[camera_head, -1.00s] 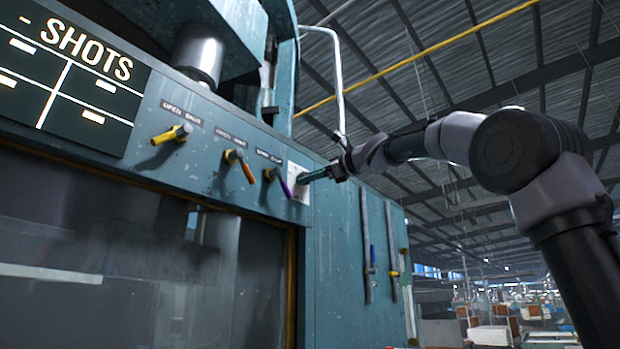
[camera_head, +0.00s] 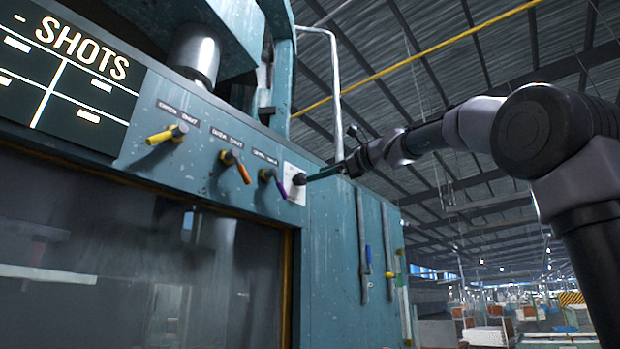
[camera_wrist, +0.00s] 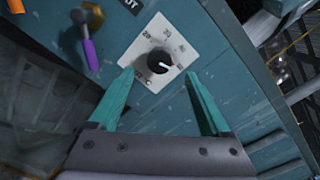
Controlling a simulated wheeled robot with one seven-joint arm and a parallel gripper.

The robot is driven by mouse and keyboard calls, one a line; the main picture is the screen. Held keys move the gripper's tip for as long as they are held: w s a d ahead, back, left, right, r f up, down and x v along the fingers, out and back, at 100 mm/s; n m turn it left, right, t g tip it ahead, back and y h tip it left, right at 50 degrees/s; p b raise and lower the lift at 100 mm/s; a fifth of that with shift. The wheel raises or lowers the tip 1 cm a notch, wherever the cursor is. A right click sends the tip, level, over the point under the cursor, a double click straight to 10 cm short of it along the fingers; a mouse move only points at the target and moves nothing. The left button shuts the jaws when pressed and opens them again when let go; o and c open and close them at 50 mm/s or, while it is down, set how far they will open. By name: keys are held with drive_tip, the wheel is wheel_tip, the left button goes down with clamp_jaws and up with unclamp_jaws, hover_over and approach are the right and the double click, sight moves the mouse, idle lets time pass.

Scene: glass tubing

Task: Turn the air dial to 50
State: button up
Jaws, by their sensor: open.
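The air dial (camera_wrist: 160,61) is a black round knob on a white plate (camera_wrist: 150,38) with printed numbers. In the wrist view its white pointer line points to the right and slightly down, toward the plate's right side. In the head view the dial (camera_head: 299,179) shows at the end of the row of levers. My gripper (camera_wrist: 163,78) is open, its two teal fingers spread either side below the knob and apart from it. In the head view my gripper (camera_head: 322,175) is just right of the dial, in front of the panel.
A purple-handled lever (camera_wrist: 89,50) is left of the plate, close to my left finger. An orange lever (camera_head: 241,171) and a yellow lever (camera_head: 160,136) are further left. Vertical rods (camera_head: 363,248) hang on the cabinet's side.

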drive_tip(key=v, duration=0.5)
idle(0.4)
drive_tip(key=s+d+f+n+g+h, duration=0.1)
drive_tip(key=s+d+f+n+h, duration=0.3)
drive_tip(key=f, duration=1.1)
drive_tip(key=s+d+f+n+g+h, duration=0.1)
drive_tip(key=s+d+f+n+h, duration=0.3)
drive_tip(key=f, duration=1.2)
drive_tip(key=s+d+f+n+g+h, duration=0.1)
drive_tip(key=s+d+f+n+h, duration=0.3)
drive_tip(key=s+d+f, duration=0.6)
wheel_tip(320, 180, down, 6)
drive_tip(key=shift+s+f+n+g, duration=0.25)
drive_tip(key=shift+s+n, duration=0.55)
drive_tip(key=shift+s, duration=0.45)
